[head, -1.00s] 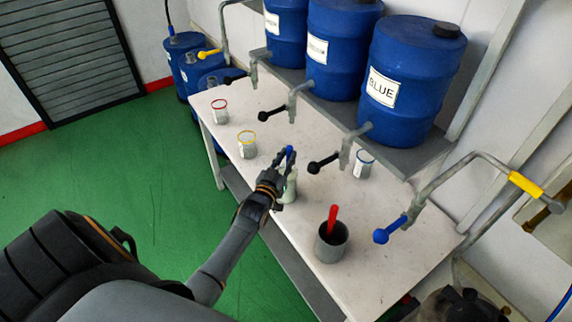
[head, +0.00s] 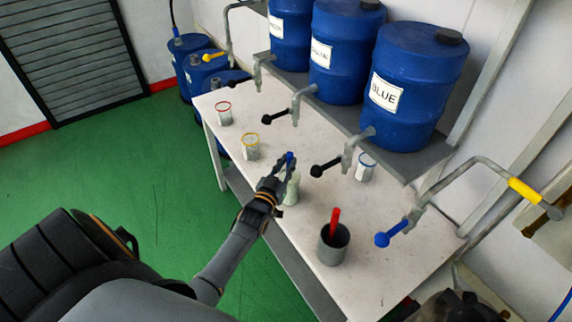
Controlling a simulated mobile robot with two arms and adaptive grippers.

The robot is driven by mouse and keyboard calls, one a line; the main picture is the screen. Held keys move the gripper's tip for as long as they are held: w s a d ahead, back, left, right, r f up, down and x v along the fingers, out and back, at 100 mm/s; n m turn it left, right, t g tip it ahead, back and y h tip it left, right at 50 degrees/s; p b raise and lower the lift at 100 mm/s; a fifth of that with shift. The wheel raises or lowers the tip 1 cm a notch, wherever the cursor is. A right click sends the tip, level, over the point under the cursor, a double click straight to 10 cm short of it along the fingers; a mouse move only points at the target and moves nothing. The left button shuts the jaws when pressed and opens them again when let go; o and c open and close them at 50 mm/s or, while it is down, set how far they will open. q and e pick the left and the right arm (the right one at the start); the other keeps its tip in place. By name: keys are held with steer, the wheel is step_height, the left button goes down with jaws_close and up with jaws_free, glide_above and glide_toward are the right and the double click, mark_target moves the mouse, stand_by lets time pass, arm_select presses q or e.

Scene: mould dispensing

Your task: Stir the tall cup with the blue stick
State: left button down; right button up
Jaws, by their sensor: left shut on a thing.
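The tall cup (head: 291,192) is pale and stands near the front edge of the white table, partly hidden behind my left gripper. The blue stick (head: 290,158) shows as a short blue tip between the fingers, above the cup. My left gripper (head: 284,168) is shut on the blue stick at the cup's mouth. The stick's lower part is hidden, so I cannot tell how deep it sits in the cup.
A grey cup (head: 333,250) with a red stick (head: 335,222) stands at the front right of the table (head: 290,240). Red-rimmed (head: 224,113), yellow-rimmed (head: 250,147) and blue-rimmed (head: 366,168) beakers stand around. Taps with dark levers (head: 325,167) and a blue-knobbed lever (head: 390,236) overhang the table.

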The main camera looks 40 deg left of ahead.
arm_select(q)
step_height(320, 180, up, 14)
steer(key=p, duration=0.6)
steer(key=shift+p, duration=0.3)
stand_by(0.7)
steer(key=shift+r, duration=0.1)
stand_by(0.4)
step_height(320, 180, up, 3)
steer(key=shift+f, duration=0.1)
stand_by(0.4)
